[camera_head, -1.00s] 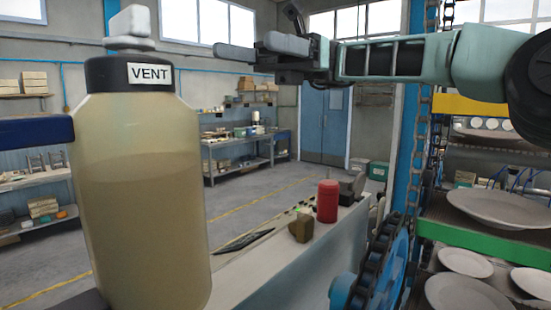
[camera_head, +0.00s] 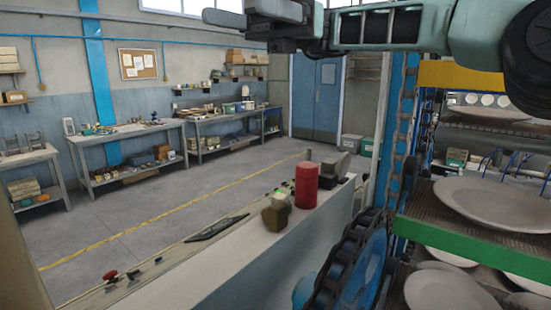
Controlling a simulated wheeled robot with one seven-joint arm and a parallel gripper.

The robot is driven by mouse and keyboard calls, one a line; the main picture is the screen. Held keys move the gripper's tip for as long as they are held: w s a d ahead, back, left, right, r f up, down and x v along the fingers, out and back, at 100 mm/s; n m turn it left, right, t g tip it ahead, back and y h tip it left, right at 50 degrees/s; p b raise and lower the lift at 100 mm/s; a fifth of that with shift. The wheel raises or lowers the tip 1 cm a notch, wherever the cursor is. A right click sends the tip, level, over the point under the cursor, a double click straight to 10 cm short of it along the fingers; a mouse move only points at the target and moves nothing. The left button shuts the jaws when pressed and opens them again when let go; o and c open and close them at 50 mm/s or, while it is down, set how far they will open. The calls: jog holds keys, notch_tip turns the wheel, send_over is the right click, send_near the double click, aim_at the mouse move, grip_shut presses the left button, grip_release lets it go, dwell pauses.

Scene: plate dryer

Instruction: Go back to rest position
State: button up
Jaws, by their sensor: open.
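My gripper (camera_head: 236,13) is at the top of the view, left of centre, at the end of my outstretched arm. It points left, and its two dark grey fingers are apart with nothing visible between them. The top edge of the view cuts off part of it. It appears high in the view, clear of the items on the control counter.
A pale counter (camera_head: 285,255) with controls holds a red canister (camera_head: 306,186) and an olive-brown block (camera_head: 276,214). On the right stand a blue chain wheel (camera_head: 362,270) and racks of plates (camera_head: 495,203). Workbenches (camera_head: 125,135) line the far wall; the floor between is open.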

jog(key=s+a+f+n+t+h, duration=0.2)
jog(key=s+f+t, duration=0.3)
jog(key=f, duration=0.6)
jog(key=s+a+f+n+t+h, duration=0.1)
jog(key=s+a+f+t+h, duration=0.15)
jog(key=s+f, duration=0.65)
jog(key=s+d+f+n+t+h, duration=0.3)
jog(key=d+f+n, duration=0.3)
jog(key=d+f, duration=0.45)
jog(key=s+d+f+n+t+h, duration=0.2)
jog(key=d+f+n+t+h, duration=0.15)
jog(key=d+f+n, duration=0.55)
notch_tip(320, 180, down, 22)
jog(key=d+m+b, duration=0.2)
jog(key=b, duration=1.9)
jog(key=shift+d+r+m+y+b, duration=0.15)
jog(key=shift+d+m+y+b, duration=0.15)
jog(key=shift+m+y, duration=0.1)
jog(key=shift+s, duration=0.1)
